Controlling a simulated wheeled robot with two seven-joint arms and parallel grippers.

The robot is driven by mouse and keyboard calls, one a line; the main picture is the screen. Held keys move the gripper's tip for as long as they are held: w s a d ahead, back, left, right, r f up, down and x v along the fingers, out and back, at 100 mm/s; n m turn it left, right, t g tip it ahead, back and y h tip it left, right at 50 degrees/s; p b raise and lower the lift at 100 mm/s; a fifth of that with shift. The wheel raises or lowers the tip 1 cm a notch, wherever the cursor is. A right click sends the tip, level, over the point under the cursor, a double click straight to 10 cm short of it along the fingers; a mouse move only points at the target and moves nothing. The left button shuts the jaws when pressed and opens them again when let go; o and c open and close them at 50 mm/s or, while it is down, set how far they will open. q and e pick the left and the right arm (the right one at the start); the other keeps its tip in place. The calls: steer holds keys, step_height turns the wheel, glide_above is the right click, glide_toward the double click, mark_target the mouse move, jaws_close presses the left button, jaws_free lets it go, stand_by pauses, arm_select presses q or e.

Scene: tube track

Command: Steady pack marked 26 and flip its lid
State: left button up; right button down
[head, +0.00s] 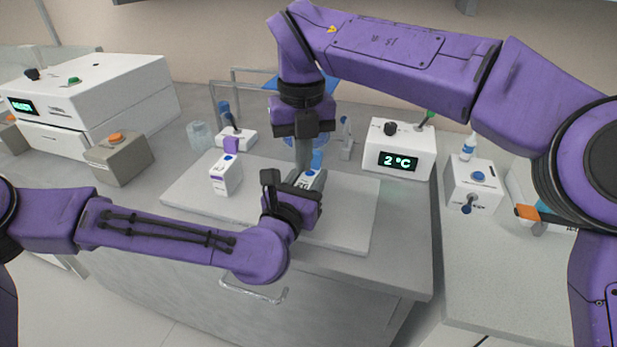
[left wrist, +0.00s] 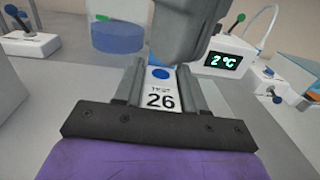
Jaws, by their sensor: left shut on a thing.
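The pack marked 26 (left wrist: 161,100) is white with a blue dot and stands between the fingers of my left gripper (left wrist: 163,92). In the head view the pack (head: 312,178) is partly hidden by my left gripper (head: 294,182), which is shut on it from the front. A blue part (head: 317,159) shows at the pack's top back; I cannot tell whether it is the lid. My right gripper (head: 304,150) points down just above and behind the pack. Its fingertips are partly hidden, so its opening is unclear. It also shows as a dark shape in the left wrist view (left wrist: 182,30).
A second white pack (head: 225,176) with a purple top stands left on the pale board (head: 350,215). A box reading 2 °C (head: 399,150) stands back right. A grey box with an orange button (head: 119,158) is at left. The board's right part is clear.

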mark_target(303, 185)
steer(key=shift+f, duration=1.8)
steer(key=shift+r, duration=2.8)
